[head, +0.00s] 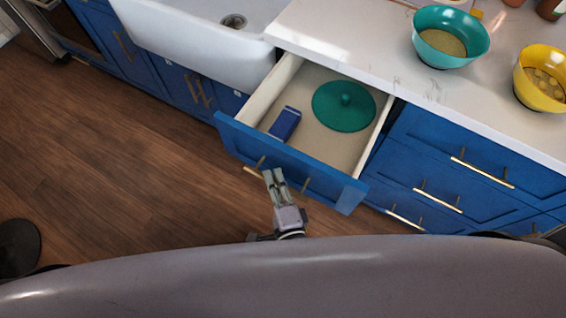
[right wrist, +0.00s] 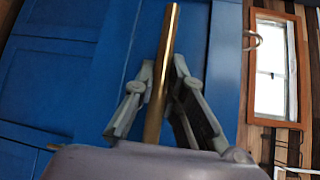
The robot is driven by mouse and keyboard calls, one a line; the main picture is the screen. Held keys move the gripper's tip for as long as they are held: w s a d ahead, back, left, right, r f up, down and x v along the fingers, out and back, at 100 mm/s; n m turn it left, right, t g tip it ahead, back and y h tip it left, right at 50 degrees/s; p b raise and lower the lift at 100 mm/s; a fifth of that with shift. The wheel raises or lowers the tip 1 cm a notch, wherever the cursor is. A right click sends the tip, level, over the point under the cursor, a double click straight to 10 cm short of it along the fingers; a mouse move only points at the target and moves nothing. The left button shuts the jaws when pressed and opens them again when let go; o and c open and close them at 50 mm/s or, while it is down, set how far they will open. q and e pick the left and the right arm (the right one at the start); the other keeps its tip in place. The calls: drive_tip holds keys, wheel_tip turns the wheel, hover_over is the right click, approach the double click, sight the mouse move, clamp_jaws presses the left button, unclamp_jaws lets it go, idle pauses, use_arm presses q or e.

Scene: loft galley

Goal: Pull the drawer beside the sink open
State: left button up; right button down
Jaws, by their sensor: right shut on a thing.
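The blue drawer (head: 322,178) beside the white sink (head: 205,40) stands pulled well out from the counter. Inside it lie a teal round lid (head: 344,112) and a small dark blue box (head: 285,124). My right gripper (head: 274,174) is at the middle of the drawer's front, shut on the brass handle (head: 254,170). In the right wrist view the brass handle (right wrist: 168,50) runs between the two fingers, with the blue front behind. My left gripper is not in view.
On the white counter (head: 335,40) stand a teal bowl (head: 430,52) and a yellow bowl (head: 525,90), both with food in them. More closed blue drawers (head: 430,160) are at the right. The wooden floor (head: 120,170) at the left is clear.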

drive_tip(key=shift+s+a, duration=0.4)
drive_tip(key=shift+s, duration=0.2)
drive_tip(key=c, duration=1.9)
unclamp_jaws()
drive_tip(key=v, duration=1.2)
